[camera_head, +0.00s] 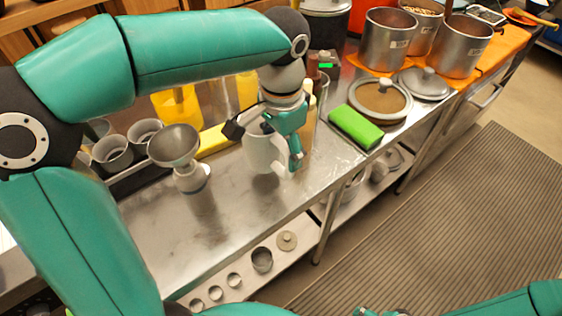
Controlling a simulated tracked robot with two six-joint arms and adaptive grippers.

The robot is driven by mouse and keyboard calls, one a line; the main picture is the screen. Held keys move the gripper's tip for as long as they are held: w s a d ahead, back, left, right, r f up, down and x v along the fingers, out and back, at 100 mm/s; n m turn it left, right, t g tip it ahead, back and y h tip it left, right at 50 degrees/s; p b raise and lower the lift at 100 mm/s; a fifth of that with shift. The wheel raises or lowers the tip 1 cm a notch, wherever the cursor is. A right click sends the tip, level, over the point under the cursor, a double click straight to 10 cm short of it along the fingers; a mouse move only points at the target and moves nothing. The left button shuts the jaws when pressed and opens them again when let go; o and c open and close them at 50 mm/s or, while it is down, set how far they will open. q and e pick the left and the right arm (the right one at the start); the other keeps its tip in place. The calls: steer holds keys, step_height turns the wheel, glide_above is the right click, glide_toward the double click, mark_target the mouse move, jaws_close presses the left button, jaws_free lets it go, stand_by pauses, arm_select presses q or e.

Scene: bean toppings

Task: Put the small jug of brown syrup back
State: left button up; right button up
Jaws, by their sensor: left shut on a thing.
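A pale grey-white small jug (258,152) is above or on the steel counter, in the middle of the head view. My left gripper (272,138) reaches down from above and is shut on it. The jug looks upright. The gripper covers its top, so I cannot see the brown syrup inside. I cannot tell whether its base touches the counter. Of my right gripper only a sliver (372,312) shows at the bottom edge, and its fingers are out of view.
A metal funnel-like cup (175,148) stands left of the jug, with grey cups (112,152) and yellow containers (178,108) behind. A green sponge (355,127) and a round lidded pan (381,101) lie to the right. Steel pots (388,42) stand beyond. The front left counter is clear.

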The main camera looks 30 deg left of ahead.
mark_target(282, 169)
arm_select(q)
steer(key=shift+f, duration=2.2)
steer(key=shift+f+b, duration=0.15)
steer(key=shift+b, duration=0.25)
steer(key=o, duration=1.7)
steer(key=shift+o, duration=0.2)
